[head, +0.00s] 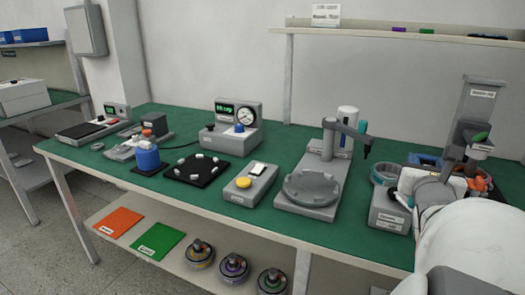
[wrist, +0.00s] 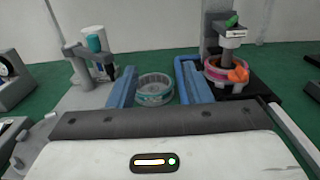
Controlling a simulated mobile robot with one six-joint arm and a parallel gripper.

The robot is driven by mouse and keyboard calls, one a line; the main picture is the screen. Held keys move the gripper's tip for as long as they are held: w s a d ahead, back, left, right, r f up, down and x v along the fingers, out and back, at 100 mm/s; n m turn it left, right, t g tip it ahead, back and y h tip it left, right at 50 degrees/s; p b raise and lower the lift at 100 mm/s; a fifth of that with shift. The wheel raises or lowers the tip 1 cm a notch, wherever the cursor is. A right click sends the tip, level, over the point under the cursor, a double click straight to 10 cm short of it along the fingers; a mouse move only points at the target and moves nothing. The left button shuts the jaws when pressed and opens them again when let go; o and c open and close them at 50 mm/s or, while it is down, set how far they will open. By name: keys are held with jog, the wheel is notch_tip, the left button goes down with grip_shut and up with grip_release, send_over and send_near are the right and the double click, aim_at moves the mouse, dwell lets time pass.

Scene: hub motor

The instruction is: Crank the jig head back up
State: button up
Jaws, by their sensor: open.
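The insertion jig (head: 478,105) stands at the right end of the bench, a grey column with a head carrying a green piece (head: 480,137). In the wrist view, the jig head (wrist: 228,42) is low, over or in a pink-rimmed ring (wrist: 213,72). An orange part (wrist: 238,74) shows at the ring's front right; I cannot tell which piece is the crank. My gripper (wrist: 158,72) is open, its blue fingers apart, to the left of the jig. A teal-rimmed ring (wrist: 155,90) shows between the fingers; I see no contact with it.
A grey fixture with a swing arm (head: 325,160) stands left of my gripper. A labelled grey box (head: 388,212) is close by my arm. A yellow-button box (head: 248,185), black mat (head: 195,170) and gauge unit (head: 238,125) stand farther left. Some green bench top between them is bare.

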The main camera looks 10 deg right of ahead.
jog(key=shift+r, duration=0.95)
